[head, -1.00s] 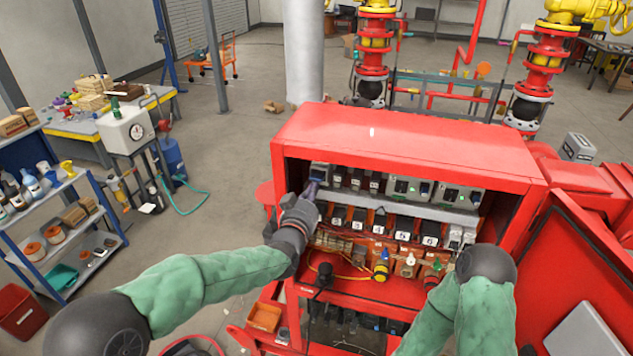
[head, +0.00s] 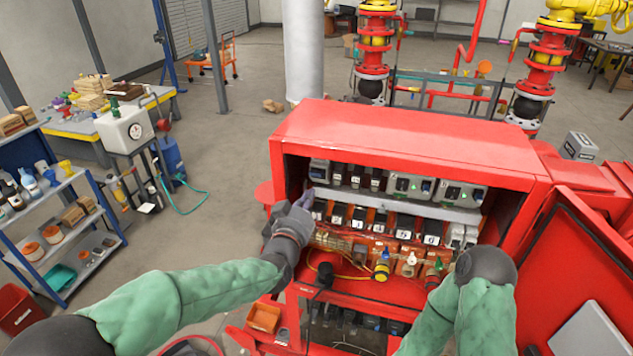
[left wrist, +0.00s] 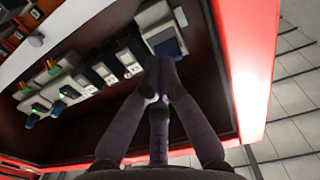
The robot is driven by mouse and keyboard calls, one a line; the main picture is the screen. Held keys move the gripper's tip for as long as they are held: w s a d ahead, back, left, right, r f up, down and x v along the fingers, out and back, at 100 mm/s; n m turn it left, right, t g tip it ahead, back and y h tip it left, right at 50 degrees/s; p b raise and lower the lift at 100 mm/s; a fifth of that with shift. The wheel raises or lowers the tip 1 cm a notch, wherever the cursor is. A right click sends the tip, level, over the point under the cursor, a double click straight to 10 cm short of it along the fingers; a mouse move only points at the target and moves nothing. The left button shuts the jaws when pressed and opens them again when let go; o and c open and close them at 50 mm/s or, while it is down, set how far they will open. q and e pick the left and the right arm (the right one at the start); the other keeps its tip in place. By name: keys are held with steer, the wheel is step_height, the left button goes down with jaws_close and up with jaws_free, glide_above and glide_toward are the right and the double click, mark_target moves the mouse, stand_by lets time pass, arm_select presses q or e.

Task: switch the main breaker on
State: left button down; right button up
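The main breaker appears to be the larger grey module (head: 319,172) at the left end of the cabinet's top row. It also shows in the left wrist view (left wrist: 163,31), with a dark blue-grey face. I cannot read its on or off state. My left gripper (head: 307,194) is at the cabinet's left opening, just below and left of this module. In the left wrist view its fingertips (left wrist: 160,66) are together, with nothing seen between them, close to the module's lower edge. Contact cannot be told. My right arm is at the cabinet's right front; its gripper is hidden.
The red cabinet (head: 400,140) has its door (head: 590,265) open at the right. More modules with green marks (head: 404,185) share the top row. A numbered row (head: 385,221) and coloured connectors (head: 382,268) sit below. A shelf (head: 62,235) stands at the left.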

arm_select(q)
steer(key=b+v, duration=0.1)
steer(key=v, duration=0.2)
steer(key=shift+f, duration=0.2)
stand_by(0.3)
